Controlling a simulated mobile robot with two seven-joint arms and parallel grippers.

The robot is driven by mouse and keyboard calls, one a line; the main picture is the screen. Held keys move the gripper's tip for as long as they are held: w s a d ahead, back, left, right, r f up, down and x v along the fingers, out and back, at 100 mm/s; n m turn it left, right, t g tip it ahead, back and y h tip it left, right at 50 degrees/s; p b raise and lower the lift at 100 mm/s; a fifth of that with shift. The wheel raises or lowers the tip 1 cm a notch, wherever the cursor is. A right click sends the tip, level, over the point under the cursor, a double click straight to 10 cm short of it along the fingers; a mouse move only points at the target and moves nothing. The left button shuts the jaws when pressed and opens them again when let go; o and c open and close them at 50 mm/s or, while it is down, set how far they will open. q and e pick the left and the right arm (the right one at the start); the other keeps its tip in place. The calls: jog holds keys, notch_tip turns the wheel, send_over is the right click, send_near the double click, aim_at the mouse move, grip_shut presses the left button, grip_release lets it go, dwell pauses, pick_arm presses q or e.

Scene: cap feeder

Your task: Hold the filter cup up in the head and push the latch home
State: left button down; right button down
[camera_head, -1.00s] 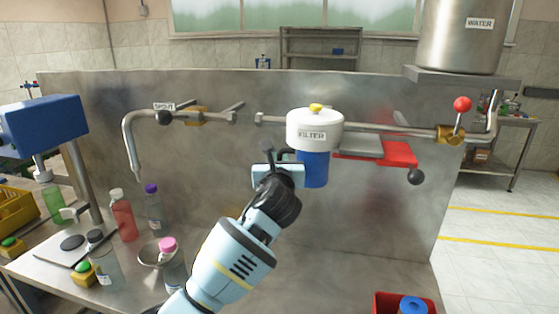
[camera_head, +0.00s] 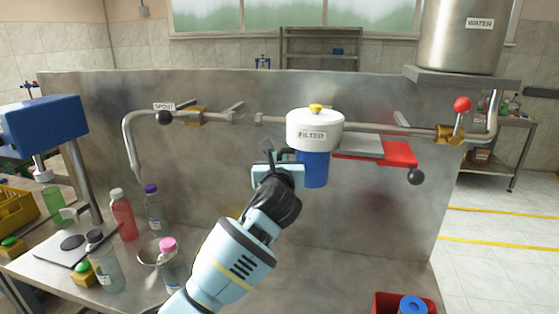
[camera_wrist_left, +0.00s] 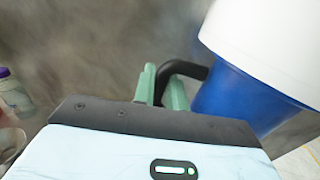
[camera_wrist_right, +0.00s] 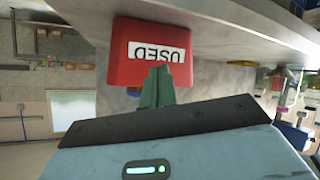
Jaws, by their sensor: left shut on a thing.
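The blue filter cup (camera_head: 313,168) is upright directly under the white filter head (camera_head: 315,130). Whether it is fully seated cannot be seen. My left gripper (camera_head: 276,158) is at the cup's left side. In the left wrist view its green fingers (camera_wrist_left: 163,85) are shut on the cup's black bent handle (camera_wrist_left: 188,68), beside the blue cup wall (camera_wrist_left: 240,100). A grey-and-red slide (camera_head: 385,150), apparently the latch, sits right of the cup, with a black knob (camera_head: 415,176) at its outer end. My right gripper (camera_wrist_right: 158,88) appears shut and empty, outside the head view.
A red bin (camera_wrist_right: 122,60) labelled USED is in front of my right gripper. In the head view a red bin (camera_head: 378,302) holds a blue-topped thing. Pipes, a red-knobbed valve (camera_head: 462,104) and the steel panel (camera_head: 240,175) surround the filter. Bottles stand at left.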

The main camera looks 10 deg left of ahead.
jog(key=w+r+n, duration=0.1)
jog(key=w+r, duration=0.1)
jog(key=r, duration=0.1)
jog(key=w+r+n, duration=0.1)
jog(key=r, duration=0.3)
jog(key=w+r+n+y, duration=0.1)
jog(key=w+r, duration=0.1)
jog(key=r, duration=0.1)
jog(key=shift+w+a+r+t, duration=0.2)
jog(key=shift+w+a+t, duration=0.1)
jog(key=shift+w+t, duration=0.1)
notch_tip(320, 180, up, 29)
jog(key=n+t, duration=0.1)
jog(key=n, duration=0.9)
jog(key=shift+s+d+n, duration=0.3)
jog(key=shift+d, duration=0.05)
jog(key=shift+w, duration=0.1)
jog(key=x, duration=0.9)
jog(key=shift+w+a, duration=0.2)
jog(key=shift+w, duration=0.15)
jog(key=shift+f, duration=0.1)
jog(key=shift+a, duration=0.15)
